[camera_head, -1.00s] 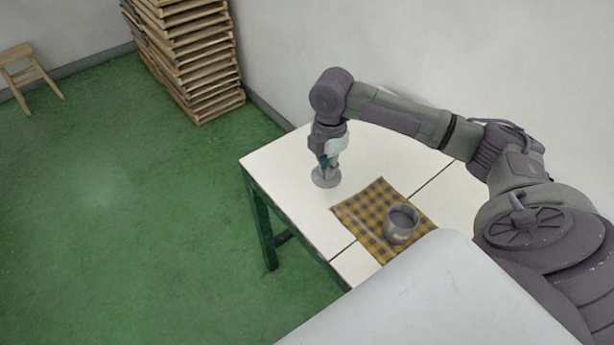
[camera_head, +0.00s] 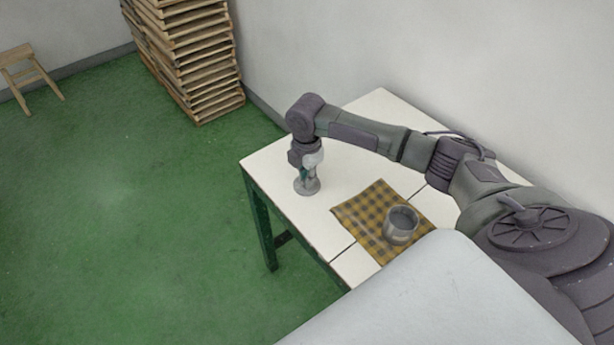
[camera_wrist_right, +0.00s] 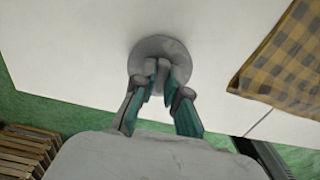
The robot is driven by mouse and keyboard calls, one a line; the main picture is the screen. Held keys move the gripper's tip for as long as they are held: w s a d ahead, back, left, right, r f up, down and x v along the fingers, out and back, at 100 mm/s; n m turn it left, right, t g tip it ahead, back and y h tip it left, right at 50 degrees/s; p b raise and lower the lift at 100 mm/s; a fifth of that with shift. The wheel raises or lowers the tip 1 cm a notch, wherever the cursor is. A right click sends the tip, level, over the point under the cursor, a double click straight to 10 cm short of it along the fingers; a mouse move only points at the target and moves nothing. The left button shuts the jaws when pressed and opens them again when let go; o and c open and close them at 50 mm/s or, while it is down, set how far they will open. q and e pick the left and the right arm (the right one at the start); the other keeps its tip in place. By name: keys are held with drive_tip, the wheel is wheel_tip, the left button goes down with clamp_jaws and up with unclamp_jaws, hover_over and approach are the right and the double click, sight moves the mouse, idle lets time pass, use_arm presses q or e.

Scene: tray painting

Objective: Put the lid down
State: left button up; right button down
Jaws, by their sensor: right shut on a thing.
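The lid (camera_head: 309,189) is a round grey disc with a knob, at the left part of the white table (camera_head: 350,125). It also shows in the right wrist view (camera_wrist_right: 160,46). My right gripper (camera_head: 306,178) is above it, shut on its knob, pointing down. In the wrist view the teal-lined fingers (camera_wrist_right: 161,90) close around the knob. The lid is at or very near the table top; I cannot tell whether it touches. A grey open pot (camera_head: 401,226) stands on the checked cloth, to the right of the lid. My left gripper is not in view.
The table's left edge is close to the lid. Stacked wooden trays (camera_head: 195,60) and a stool (camera_head: 30,72) stand on the green floor. The table behind the lid is clear.

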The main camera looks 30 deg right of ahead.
drive_tip(key=shift+f, duration=0.1)
drive_tip(key=c, duration=1.2)
unclamp_jaws()
wheel_tip(320, 180, up, 12)
